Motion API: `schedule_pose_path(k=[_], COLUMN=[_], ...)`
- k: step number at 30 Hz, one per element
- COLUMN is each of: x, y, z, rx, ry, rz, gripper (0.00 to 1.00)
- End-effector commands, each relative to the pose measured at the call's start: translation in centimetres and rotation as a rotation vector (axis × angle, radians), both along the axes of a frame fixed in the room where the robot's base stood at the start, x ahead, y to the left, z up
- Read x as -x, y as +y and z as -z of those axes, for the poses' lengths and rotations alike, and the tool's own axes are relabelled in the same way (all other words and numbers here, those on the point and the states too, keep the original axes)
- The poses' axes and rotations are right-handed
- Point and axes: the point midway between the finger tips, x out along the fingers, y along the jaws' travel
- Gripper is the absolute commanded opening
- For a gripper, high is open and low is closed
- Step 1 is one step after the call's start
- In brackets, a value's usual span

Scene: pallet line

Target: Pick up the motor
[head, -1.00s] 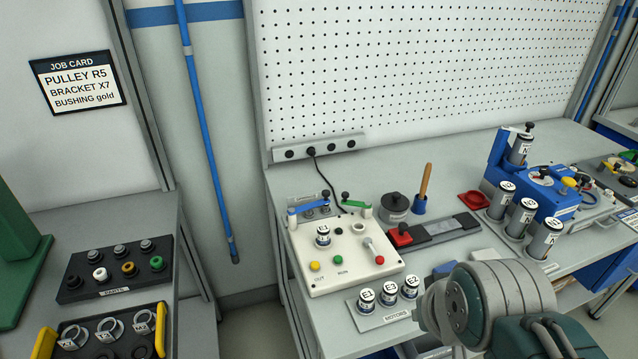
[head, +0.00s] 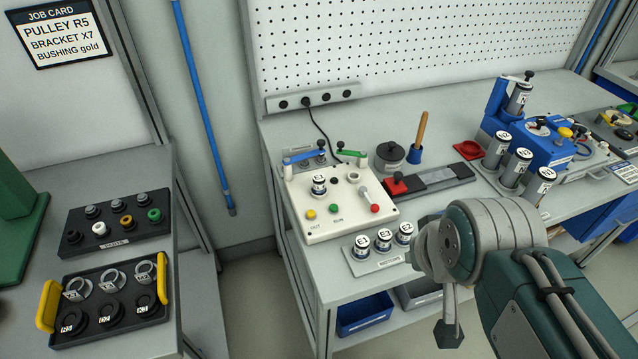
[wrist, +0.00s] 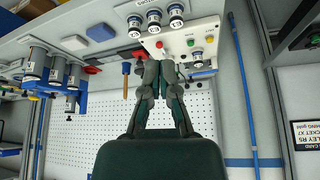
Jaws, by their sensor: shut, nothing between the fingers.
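Three silver-and-black motors (head: 383,240) with white caps stand upright in a rack labelled MOTORS (head: 372,266), at the bench's front edge. Their caps seem to read E1, E3 and E2. In the wrist view, which is upside down, the motors (wrist: 154,20) show at the top. Another capped motor (head: 319,186) sits in the white test fixture (head: 350,218). My gripper (wrist: 168,66) is shut and empty; in the wrist view its fingertips overlap the fixture's image, below the motors. It appears apart from the motors. In the head view my arm's wrist is right of the rack.
More capped motors (head: 516,168) stand in a rack beside a blue machine (head: 553,150) on the right. A wooden-handled tool (head: 421,135) and a dark lidded pot (head: 390,158) stand behind. A parts tray (head: 113,246) and a yellow-handled tray (head: 48,306) lie on the left bench.

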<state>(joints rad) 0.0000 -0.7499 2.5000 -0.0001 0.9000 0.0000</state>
Motion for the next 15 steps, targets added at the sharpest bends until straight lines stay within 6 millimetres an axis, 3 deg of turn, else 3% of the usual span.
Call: schedule_pose_path(k=[9,10,15], x=[0.0,0.0,-1.2], y=[0.0,0.0,0.2], z=[0.0,0.0,-0.4], rx=[0.0,0.0,0.051], ry=[0.0,0.0,0.014], rz=[0.0,0.0,-0.089], gripper=[0.0,0.04,0.8])
